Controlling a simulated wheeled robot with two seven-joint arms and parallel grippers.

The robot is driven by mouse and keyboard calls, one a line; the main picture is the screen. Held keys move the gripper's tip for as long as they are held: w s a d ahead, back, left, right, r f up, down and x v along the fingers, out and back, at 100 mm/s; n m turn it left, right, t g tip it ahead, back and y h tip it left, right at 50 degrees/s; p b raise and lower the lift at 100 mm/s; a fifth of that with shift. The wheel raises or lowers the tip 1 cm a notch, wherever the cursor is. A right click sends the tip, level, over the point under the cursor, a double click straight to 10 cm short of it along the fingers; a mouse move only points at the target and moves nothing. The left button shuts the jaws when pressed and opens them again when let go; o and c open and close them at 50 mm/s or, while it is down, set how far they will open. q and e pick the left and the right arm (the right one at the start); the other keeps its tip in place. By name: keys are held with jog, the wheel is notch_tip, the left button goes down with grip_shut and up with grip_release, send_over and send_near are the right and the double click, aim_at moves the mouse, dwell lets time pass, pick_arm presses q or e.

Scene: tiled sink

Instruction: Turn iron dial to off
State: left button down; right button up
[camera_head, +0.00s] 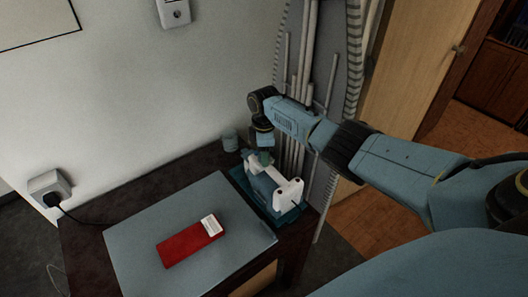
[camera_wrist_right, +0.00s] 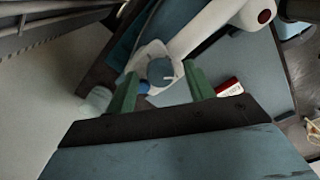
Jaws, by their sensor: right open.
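The iron (camera_head: 290,190) is white and teal and rests on a teal base (camera_head: 246,186) at the table's back right corner. In the right wrist view the iron's white body (camera_wrist_right: 205,25) carries a round blue-grey dial (camera_wrist_right: 160,71) with a small light mark on its right side. My right gripper (camera_head: 264,158) points down at the iron's rear end. In the right wrist view its green fingers are apart on either side of the dial (camera_wrist_right: 162,80), with gaps visible between fingers and dial. My left gripper is out of view.
A grey-blue board (camera_head: 150,225) covers the table and holds a red box (camera_head: 188,246) with a white end. A small cup (camera_head: 230,141) stands behind the iron. Pipes (camera_head: 298,95) rise close behind my right arm. A socket with a plugged cord (camera_head: 50,188) is at left.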

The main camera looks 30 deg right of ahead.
notch_tip(320, 180, up, 13)
jog(key=p, duration=0.1)
jog(key=shift+r+p, duration=0.15)
jog(key=shift+p, duration=0.15)
